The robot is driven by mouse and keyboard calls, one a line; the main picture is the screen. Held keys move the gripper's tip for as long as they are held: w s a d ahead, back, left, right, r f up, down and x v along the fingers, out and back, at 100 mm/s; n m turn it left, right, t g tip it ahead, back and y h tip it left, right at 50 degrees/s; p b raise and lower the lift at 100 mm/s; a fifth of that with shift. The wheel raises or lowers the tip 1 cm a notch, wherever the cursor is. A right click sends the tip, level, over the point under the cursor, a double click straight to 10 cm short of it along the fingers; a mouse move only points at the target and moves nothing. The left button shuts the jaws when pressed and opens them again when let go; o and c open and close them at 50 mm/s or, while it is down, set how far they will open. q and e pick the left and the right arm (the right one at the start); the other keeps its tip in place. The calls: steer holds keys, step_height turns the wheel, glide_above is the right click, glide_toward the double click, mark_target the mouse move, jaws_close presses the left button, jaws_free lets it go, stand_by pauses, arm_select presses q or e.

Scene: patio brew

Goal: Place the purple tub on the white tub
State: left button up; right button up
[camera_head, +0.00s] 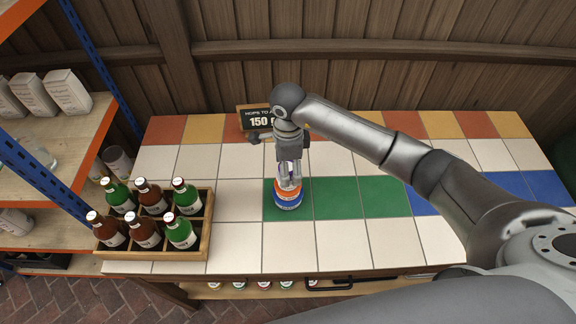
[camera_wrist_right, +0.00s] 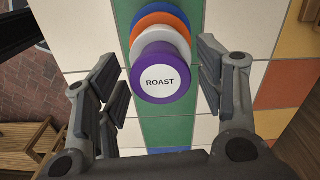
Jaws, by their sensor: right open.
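The purple tub (camera_wrist_right: 160,82), with a round white "ROAST" label on its lid, is the top of a stack in the right wrist view. It sits over the white tub (camera_wrist_right: 162,37), which shows as a pale band behind it. Under these are an orange tub (camera_wrist_right: 150,20) and a blue tub (camera_wrist_right: 158,7). In the head view the stack's orange (camera_head: 287,187) and blue (camera_head: 288,203) tubs show; the upper tubs are mostly hidden by my right gripper (camera_head: 289,183). Its fingers are open on both sides of the purple tub, with gaps. My left gripper is out of view.
The stack stands on the green tiles of a tiled counter (camera_head: 240,235). A wooden crate (camera_head: 150,254) of several bottles stands at the left. A small chalk sign (camera_head: 259,121) stands behind the gripper. A shelf unit (camera_head: 48,190) is at far left. The tiles right of the stack are clear.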

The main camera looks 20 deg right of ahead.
step_height(320, 180, up, 12)
steer(key=b, duration=0.3)
steer(key=shift+f, duration=0.15)
stand_by(0.4)
